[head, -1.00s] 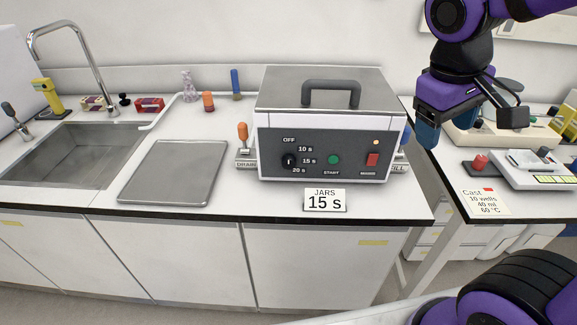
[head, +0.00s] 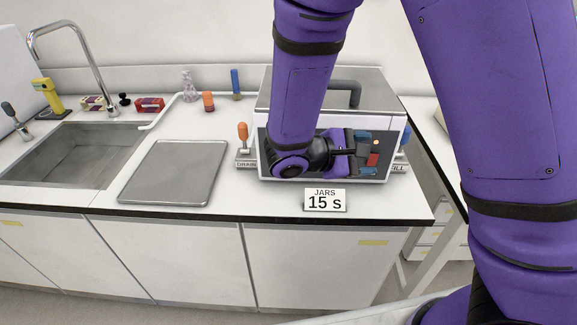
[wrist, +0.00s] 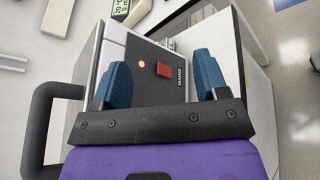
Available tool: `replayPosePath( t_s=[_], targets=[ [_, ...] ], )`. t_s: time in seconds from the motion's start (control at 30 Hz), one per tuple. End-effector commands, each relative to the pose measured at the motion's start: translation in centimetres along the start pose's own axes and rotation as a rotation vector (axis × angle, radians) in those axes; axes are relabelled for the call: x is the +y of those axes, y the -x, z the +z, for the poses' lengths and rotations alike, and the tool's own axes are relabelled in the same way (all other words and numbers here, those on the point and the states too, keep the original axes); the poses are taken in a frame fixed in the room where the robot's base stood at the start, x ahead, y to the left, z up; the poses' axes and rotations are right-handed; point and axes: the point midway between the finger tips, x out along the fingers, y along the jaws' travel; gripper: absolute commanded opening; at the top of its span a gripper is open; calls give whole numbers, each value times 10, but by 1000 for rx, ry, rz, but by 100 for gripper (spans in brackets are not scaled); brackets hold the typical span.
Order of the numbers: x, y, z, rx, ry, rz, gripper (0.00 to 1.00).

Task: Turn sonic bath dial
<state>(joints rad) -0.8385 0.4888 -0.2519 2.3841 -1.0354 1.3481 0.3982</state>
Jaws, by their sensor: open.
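The sonic bath (head: 388,95) is a white box with a steel lid, a black lid handle and a dark front panel. My gripper (head: 366,155) is in front of the right part of that panel, open and empty. My arm hides the dial and the start button in the head view. In the wrist view, my blue fingers (wrist: 160,70) stand apart on either side of the red mains switch (wrist: 165,70). An orange lamp (wrist: 117,66) glows on the panel there. The dial does not show in the wrist view. Contact with the panel is not clear.
A sign (head: 325,200) reading "JARS 15 s" stands before the bath. A drain lever with an orange handle (head: 243,132) is at its left, and a blue-handled fill lever at its right. A steel tray (head: 175,172) and a sink (head: 75,155) lie further left.

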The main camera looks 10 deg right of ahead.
Motion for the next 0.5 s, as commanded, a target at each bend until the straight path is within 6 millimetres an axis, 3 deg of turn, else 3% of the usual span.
replayPosePath(
  t_s=[0.5],
  targets=[
    [-35,69,-110,-48,226,755,67]
  ],
)
